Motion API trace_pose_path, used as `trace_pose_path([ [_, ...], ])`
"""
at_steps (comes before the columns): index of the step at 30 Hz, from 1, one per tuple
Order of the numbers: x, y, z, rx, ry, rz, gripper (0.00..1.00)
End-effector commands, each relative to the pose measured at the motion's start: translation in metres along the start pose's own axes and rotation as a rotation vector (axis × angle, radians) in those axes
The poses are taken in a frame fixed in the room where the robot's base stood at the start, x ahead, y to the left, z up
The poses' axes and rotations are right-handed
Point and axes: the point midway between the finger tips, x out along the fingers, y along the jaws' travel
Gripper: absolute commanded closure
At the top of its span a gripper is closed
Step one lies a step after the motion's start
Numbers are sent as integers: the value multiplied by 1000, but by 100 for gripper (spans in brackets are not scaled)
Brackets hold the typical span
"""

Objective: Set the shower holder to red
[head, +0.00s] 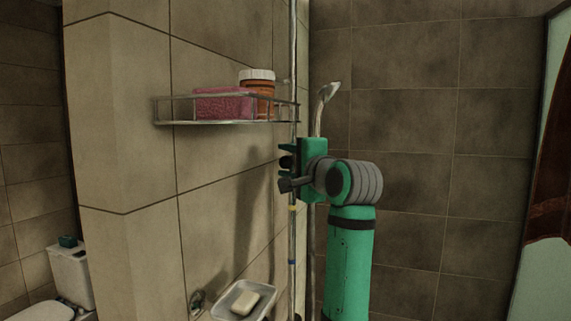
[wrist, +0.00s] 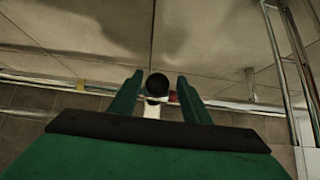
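The shower holder shows as a round black knob (wrist: 157,87) in the wrist view, between the two green fingers of my gripper (wrist: 160,75). Small gaps show on both sides of the knob, so the gripper looks open around it. In the head view my gripper (head: 288,160) is at the pole (head: 292,235) and largely hides the holder. A red mark (wrist: 173,97) on the pole shows right beside the knob in the wrist view; a yellow mark (wrist: 80,86) is further left. In the head view the yellow mark (head: 291,208) and a blue mark (head: 291,262) are below my gripper.
A shower head (head: 329,90) rises behind my gripper. A wire shelf (head: 180,123) with a pink block (head: 223,104) and an orange jar (head: 262,84) is above left. A soap dish (head: 226,301) is below left.

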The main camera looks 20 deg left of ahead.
Motion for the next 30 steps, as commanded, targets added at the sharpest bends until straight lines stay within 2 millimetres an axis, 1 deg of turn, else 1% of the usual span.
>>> trace_pose_path([
  [8,1,2,1,0,-2,5,56],
  [11,-3,2,1,0,-2,4,56],
  [14,-15,2,0,0,-2,4,56],
  [24,-77,1,1,-2,-1,2,56],
  [27,-91,1,1,-1,0,2,56],
  [30,-101,1,1,0,-1,3,56],
])
